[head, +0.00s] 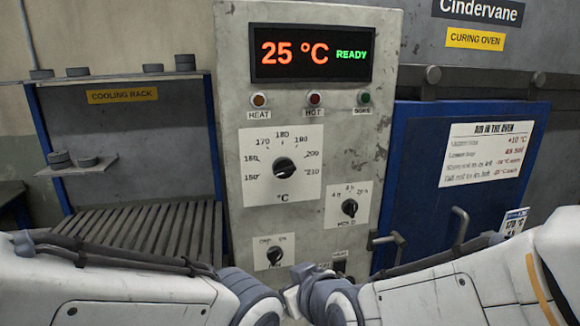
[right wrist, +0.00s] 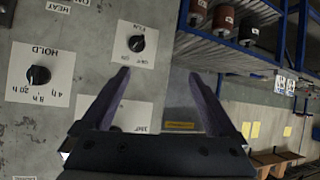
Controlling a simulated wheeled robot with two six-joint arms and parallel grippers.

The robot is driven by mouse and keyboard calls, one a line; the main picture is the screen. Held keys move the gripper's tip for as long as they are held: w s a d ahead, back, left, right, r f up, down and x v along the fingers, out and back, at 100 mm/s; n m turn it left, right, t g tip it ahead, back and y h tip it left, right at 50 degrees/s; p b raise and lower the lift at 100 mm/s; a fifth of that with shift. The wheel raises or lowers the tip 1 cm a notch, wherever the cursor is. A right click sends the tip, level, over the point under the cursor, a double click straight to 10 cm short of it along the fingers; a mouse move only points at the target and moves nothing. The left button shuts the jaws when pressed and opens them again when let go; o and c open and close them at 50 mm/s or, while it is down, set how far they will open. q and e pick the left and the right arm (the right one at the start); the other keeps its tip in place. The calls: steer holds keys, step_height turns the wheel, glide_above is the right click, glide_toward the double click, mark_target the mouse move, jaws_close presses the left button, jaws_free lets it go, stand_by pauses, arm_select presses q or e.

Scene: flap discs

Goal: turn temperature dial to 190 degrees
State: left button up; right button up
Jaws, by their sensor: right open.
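The temperature dial (head: 284,168) is a black knob on a white plate marked from 150 to 210, with °C below it, in the head view. Its pointer is too small to read. The display (head: 311,53) above reads 25 °C and READY. My right gripper (right wrist: 163,95) is open and empty in the right wrist view, in front of the grey panel and apart from the knobs seen there. In the head view both my arms meet low in front of the panel. My left gripper cannot be made out there.
The hold dial (head: 349,207) and fan dial (head: 274,254) sit below the temperature dial. Three lamps (head: 315,98) are above it. A blue oven door (head: 420,190) with a handle is on the right. A cooling rack (head: 121,96) with discs stands on the left.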

mark_target(285, 172)
steer(key=w+d+r+t+p, duration=0.1)
steer(key=w+r+t+p, duration=0.2)
steer(key=r, duration=0.4)
steer(key=w+d+r+t, duration=0.1)
steer(key=w+r+t, duration=0.25)
steer(key=r, duration=0.35)
steer(key=shift+m+t+h, duration=0.35)
steer(key=shift+m+h, duration=0.05)
steer(key=p+x, duration=0.3)
steer(key=x, duration=0.5)
steer(key=shift+w+a+r+p, duration=0.1)
steer(key=shift+w+a+p, duration=0.05)
steer(key=shift+w+p, duration=0.15)
arm_select(q)
step_height(285, 172, up, 8)
arm_select(e)
steer(key=shift+w+a, duration=0.25)
steer(key=shift+w, duration=0.35)
